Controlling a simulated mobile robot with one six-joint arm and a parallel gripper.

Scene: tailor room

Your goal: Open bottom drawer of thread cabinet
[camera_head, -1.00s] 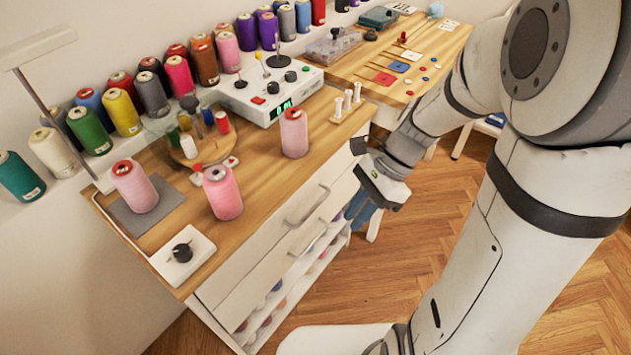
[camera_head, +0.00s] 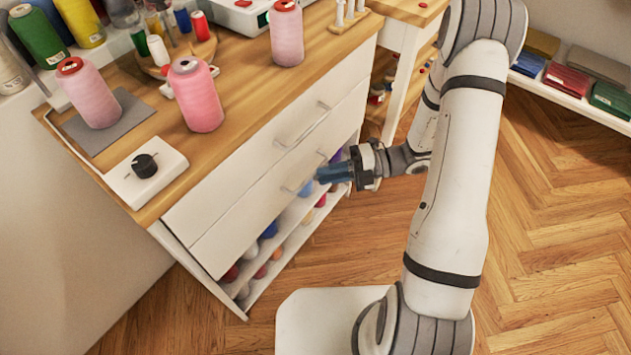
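The thread cabinet (camera_head: 157,233) has a wooden top and two white drawers, both looking closed. The top drawer (camera_head: 225,170) has a slim bar handle (camera_head: 303,125). The bottom drawer (camera_head: 238,217) has a similar handle (camera_head: 303,180), just above open shelves of thread spools. My gripper (camera_head: 326,173) is in front of the cabinet, its dark blue fingers pointing left toward the right end of the bottom drawer's handle. I cannot tell whether they touch it. The gap between the fingers does not show clearly, and nothing is seen held.
Pink spools (camera_head: 197,95) and a white dial box (camera_head: 146,170) stand on the cabinet top. A wooden table (camera_head: 413,12) is beyond its right end. A low white shelf (camera_head: 570,92) with folded fabrics runs along the right wall. The wooden floor before the drawers is mostly clear.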

